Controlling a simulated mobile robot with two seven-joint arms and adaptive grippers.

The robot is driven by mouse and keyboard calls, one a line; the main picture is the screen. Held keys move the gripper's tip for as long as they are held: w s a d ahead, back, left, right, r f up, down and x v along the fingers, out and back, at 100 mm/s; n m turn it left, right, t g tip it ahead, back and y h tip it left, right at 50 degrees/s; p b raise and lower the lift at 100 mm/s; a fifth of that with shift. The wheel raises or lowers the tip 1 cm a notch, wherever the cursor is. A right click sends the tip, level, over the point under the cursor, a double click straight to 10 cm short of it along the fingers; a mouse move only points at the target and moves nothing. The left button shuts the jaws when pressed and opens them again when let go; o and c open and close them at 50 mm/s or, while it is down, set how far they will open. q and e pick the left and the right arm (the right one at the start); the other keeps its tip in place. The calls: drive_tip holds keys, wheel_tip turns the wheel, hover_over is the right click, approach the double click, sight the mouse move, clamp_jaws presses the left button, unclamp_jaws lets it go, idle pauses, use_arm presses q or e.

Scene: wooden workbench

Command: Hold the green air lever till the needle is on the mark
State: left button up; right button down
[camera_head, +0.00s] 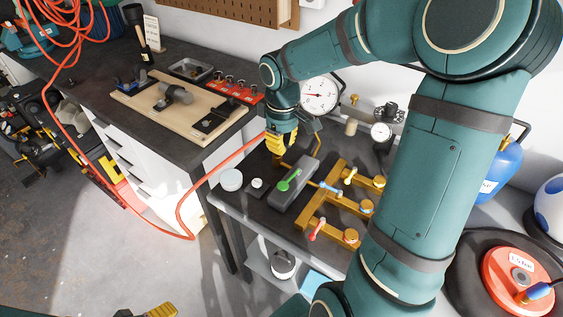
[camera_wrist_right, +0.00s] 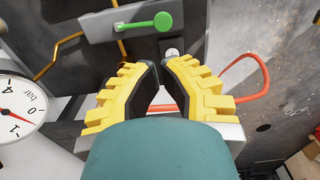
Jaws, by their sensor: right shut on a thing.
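The green lever (camera_head: 290,180) sits on top of a grey valve block (camera_head: 305,175) on the dark bench. In the right wrist view the lever (camera_wrist_right: 150,23) shows just beyond my fingers, apart from them. My right gripper (camera_head: 278,160) is low at the far left end of the block. Its yellow fingers (camera_wrist_right: 161,68) are closed together; what is between them is hidden. The large white dial gauge (camera_head: 319,95) stands behind; it also shows in the right wrist view (camera_wrist_right: 18,108), its red needle near the low numbers. No mark is readable. My left gripper (camera_head: 160,311) is mostly cut off at the bottom edge.
A brass manifold (camera_head: 340,203) with red, blue and yellow handles stands right of the block. A red hose (camera_head: 187,210) hangs off the bench's left side. A red-rimmed wheel (camera_head: 518,280) labelled 1.5 bar lies lower right.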

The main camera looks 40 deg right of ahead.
sight(280, 184)
wheel_tip(280, 184, down, 13)
drive_tip(key=b, duration=0.3)
drive_tip(key=shift+w+f, duration=0.1)
drive_tip(key=shift+f, duration=0.05)
drive_tip(key=shift+a+f+b, duration=0.2)
drive_tip(key=shift+f+b, duration=0.35)
drive_tip(key=shift+a+f+b, duration=0.15)
drive_tip(key=shift+f+b, duration=0.35)
drive_tip(key=shift+f, duration=0.05)
idle(5.9)
